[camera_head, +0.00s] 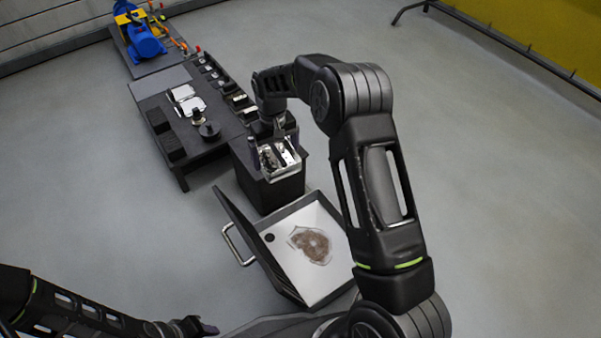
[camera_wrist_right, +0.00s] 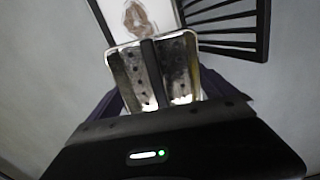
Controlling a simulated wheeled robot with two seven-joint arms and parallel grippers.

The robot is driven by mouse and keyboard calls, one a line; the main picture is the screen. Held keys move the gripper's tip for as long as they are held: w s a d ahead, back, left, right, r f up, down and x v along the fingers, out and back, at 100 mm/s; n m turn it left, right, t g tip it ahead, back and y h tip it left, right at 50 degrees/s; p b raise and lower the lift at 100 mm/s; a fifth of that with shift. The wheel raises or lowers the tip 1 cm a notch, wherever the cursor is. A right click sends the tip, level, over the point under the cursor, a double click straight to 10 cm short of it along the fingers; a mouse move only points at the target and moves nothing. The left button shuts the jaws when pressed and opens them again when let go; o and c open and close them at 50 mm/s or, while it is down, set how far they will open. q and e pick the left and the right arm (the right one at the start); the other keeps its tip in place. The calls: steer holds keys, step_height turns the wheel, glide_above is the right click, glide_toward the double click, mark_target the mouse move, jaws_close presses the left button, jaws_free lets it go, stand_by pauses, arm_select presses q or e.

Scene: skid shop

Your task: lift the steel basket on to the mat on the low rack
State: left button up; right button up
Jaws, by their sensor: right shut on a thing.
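The steel basket (camera_head: 281,158) is a shiny open box at the top of a dark block-like stand (camera_head: 272,192). In the right wrist view the basket (camera_wrist_right: 155,72) shows a dark middle divider and dark, spotted insides. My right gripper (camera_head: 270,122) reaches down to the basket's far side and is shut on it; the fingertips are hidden. I cannot tell whether the basket touches the stand. A low dark rack or bench (camera_head: 188,104) runs away behind the stand; I cannot make out which dark patch is the mat. My left gripper (camera_head: 192,326) is low at the bottom edge, away from everything.
White trays (camera_head: 186,100) and small dark parts lie on the bench. A blue pump (camera_head: 143,42) is at the back. Grey floor is clear at left.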

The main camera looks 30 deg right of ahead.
steer(key=a+r, duration=0.4)
steer(key=r, duration=0.3)
steer(key=a+r, duration=0.3)
steer(key=r, duration=0.4)
steer(key=shift+w+a+r, duration=0.2)
steer(key=shift+a+r, duration=0.1)
steer(key=shift+a, duration=0.1)
steer(key=shift+w+a, duration=0.1)
